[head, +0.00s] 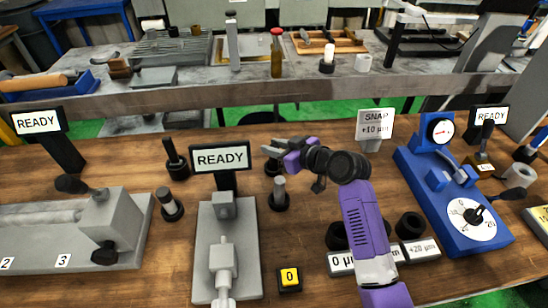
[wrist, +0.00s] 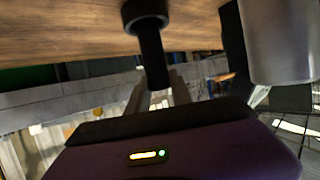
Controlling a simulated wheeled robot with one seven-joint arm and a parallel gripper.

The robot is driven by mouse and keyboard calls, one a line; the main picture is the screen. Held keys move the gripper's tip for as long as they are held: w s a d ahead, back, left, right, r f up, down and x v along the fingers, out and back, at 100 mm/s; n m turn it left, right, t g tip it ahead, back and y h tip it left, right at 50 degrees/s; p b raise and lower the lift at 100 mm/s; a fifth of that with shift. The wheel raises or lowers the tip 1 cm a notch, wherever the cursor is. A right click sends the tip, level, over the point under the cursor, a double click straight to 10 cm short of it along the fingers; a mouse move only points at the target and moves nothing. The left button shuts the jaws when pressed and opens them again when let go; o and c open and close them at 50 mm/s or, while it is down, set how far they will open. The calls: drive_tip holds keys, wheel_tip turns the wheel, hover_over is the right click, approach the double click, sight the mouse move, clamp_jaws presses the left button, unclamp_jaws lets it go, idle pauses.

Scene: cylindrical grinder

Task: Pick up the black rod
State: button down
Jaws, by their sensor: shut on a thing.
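My gripper (head: 270,148) reaches in from the right over the middle of the wooden bench, just right of the centre READY display. In the wrist view, its two pale fingers (wrist: 158,88) are shut on a black rod (wrist: 152,58). The rod ends at a wide black round collar or base (wrist: 146,14) close to the wood. In the head view the gripper mostly hides this rod; a black round base (head: 274,167) shows below the fingers. I cannot tell whether it touches the bench. Another black rod (head: 175,160) stands upright in a black base further left.
A grey pin (head: 279,190) in a black base stands just in front of my gripper; it looms large in the wrist view (wrist: 278,40). The centre READY display (head: 220,158) is close on the left. A blue gauge stand (head: 455,200) stands right. Bare wood lies behind the gripper.

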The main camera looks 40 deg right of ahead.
drive_tip(key=shift+r, duration=0.1)
wheel_tip(320, 180, up, 20)
idle(0.8)
